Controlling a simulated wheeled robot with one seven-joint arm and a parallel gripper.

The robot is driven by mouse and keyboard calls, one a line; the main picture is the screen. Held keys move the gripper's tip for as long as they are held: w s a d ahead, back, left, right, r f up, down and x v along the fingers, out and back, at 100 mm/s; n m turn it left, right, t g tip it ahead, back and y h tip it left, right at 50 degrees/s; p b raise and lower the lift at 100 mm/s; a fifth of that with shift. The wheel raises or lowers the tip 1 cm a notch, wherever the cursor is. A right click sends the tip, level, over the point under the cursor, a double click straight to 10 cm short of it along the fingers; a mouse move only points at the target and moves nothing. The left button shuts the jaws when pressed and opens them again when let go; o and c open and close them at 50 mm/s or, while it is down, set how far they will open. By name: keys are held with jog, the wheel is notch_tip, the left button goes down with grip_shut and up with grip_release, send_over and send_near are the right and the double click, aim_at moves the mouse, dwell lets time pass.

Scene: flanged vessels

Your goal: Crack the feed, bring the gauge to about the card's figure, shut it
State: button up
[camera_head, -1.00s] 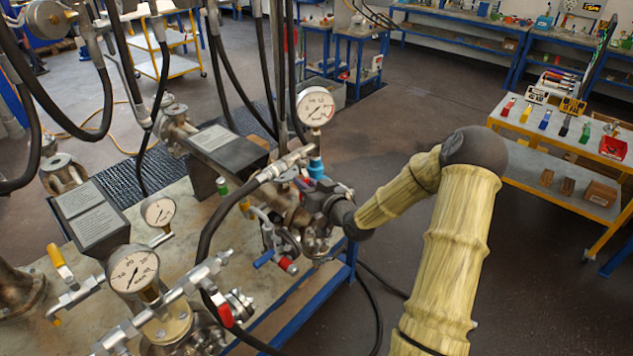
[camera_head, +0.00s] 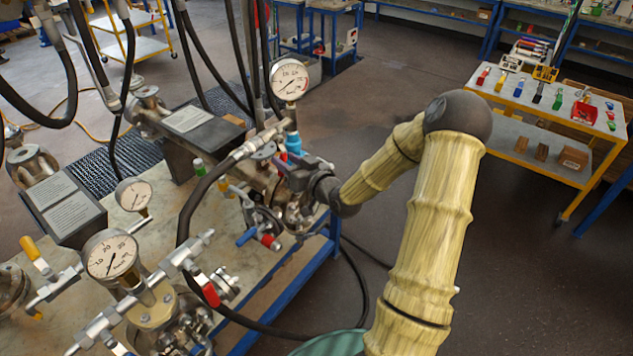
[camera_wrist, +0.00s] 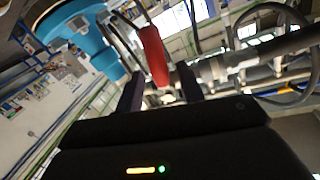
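A white round gauge (camera_head: 290,80) with a red mark stands on a stem above a blue collar (camera_head: 293,144); its needle points lower left. My gripper (camera_head: 292,168) is just below that collar, among the pipework at the bench's far right end. In the wrist view a red lever handle (camera_wrist: 153,55) lies between the two dark fingers of my gripper (camera_wrist: 160,75), with a gap visible beside it. Which valve it belongs to in the head view I cannot tell. Printed plates (camera_head: 65,205) and (camera_head: 188,118) sit on dark blocks; their text is unreadable.
Another large gauge (camera_head: 111,255) and a smaller gauge (camera_head: 133,195) stand nearer. A red lever (camera_head: 211,294) and a yellow lever (camera_head: 31,249) are on the front pipework. Black hoses (camera_head: 195,205) hang over the bench.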

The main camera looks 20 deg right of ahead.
jog(key=b+v, duration=0.7)
jog(key=v, duration=0.8)
jog(key=shift+s, duration=0.2)
jog(key=shift+d, duration=0.1)
dwell(6.2)
